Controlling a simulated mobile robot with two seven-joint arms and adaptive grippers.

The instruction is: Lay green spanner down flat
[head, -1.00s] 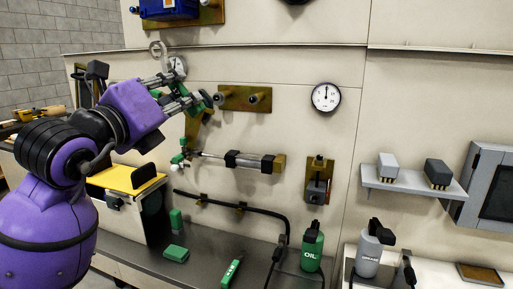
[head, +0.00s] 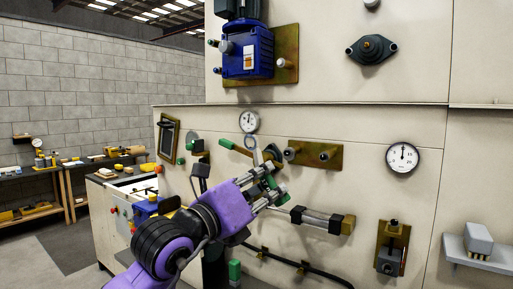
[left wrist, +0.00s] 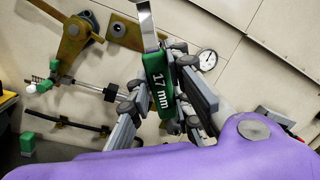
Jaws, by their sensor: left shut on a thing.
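The green spanner shows in the left wrist view (left wrist: 160,80). It has a green grip marked "17 mm" and a bright metal shank that runs out of the top of the picture. My left gripper (head: 272,183) is shut on the green grip, with a finger on each side. In the head view the spanner's grey ring end (head: 251,143) stands up above the gripper, in front of the wall panel. The rest of the spanner is mostly hidden by the fingers there. The spanner is held up, not lying on anything. My right gripper is not in view.
A blue unit (head: 248,52) is above, with a dial gauge (head: 402,157) at right. A green block (head: 235,270) shows low down.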

